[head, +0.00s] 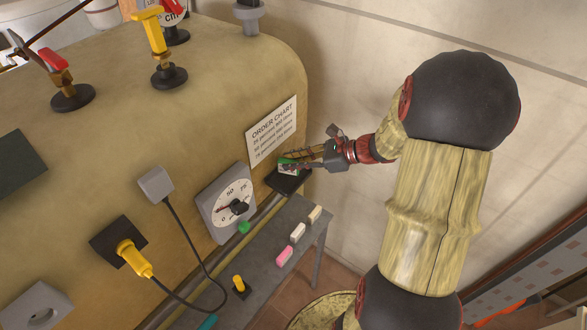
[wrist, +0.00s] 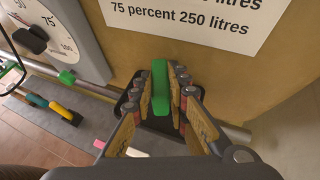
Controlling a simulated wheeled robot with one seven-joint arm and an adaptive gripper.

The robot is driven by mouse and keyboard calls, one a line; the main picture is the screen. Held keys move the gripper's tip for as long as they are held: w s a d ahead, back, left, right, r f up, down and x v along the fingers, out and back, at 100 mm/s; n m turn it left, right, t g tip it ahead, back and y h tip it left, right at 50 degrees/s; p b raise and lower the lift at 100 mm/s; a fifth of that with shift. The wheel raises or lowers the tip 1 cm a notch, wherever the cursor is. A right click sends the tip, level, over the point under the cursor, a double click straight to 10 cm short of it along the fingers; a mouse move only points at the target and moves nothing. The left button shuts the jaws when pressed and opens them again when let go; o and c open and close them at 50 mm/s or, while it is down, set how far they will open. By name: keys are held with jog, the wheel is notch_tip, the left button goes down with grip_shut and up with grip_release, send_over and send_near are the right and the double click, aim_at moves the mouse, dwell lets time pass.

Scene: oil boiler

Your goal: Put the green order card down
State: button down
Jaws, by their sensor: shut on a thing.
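The green order card (wrist: 160,88) is between the fingers of my gripper (wrist: 160,80), seen nearly edge-on in the wrist view. In the head view the card (head: 286,160) shows as a small green patch at the tips of my gripper (head: 287,164). My gripper is shut on it. A dark, shallow holder (head: 288,183) lies just below the card, under the order chart. In the wrist view the holder (wrist: 163,126) is partly hidden by the fingers. I cannot tell whether the card touches it.
The order chart (head: 272,130) is on the tan boiler wall behind the gripper. A dial gauge (head: 227,203) is to its left. A grey bench (head: 262,258) below carries pink (head: 284,256), white (head: 298,233) and tan (head: 315,214) pieces. A cable hangs at left.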

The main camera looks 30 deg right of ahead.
jog(key=shift+f, duration=1.15)
jog(key=shift+f, duration=0.15)
jog(key=c, duration=1.7)
grip_release()
jog(key=shift+c, duration=0.2)
